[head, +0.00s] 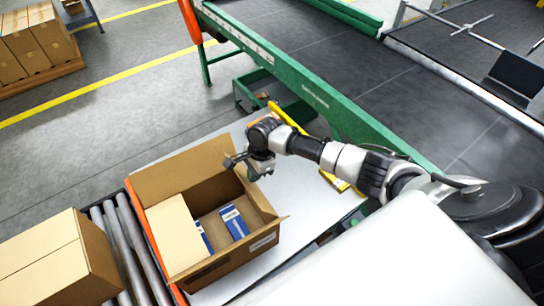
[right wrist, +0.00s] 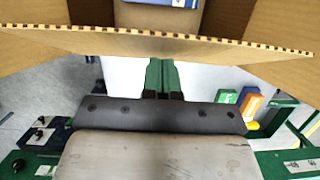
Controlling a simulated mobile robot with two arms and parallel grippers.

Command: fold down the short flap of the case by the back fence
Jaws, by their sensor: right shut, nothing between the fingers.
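The open brown case (head: 228,264) stands on the pale table, with blue-and-white packs (head: 234,222) inside. A tall flap (head: 180,168) stands up at its far side. A lighter flap (head: 174,236) lies inward over the left part of the opening. My right gripper (head: 240,163) is shut and empty, by the case's far right corner. In the right wrist view, its closed fingers (right wrist: 162,68) point at a corrugated cardboard edge (right wrist: 165,46) that spans the view, with a blue pack (right wrist: 165,3) beyond. I cannot tell whether they touch. My left gripper is out of view.
A roller track (head: 128,246) with a closed carton (head: 52,262) lies left of the case, past an orange rail. A green-framed conveyor (head: 300,90) runs behind the table (head: 300,205). A yellow bar (head: 285,116) is near my arm. Stacked cartons (head: 35,42) stand far left.

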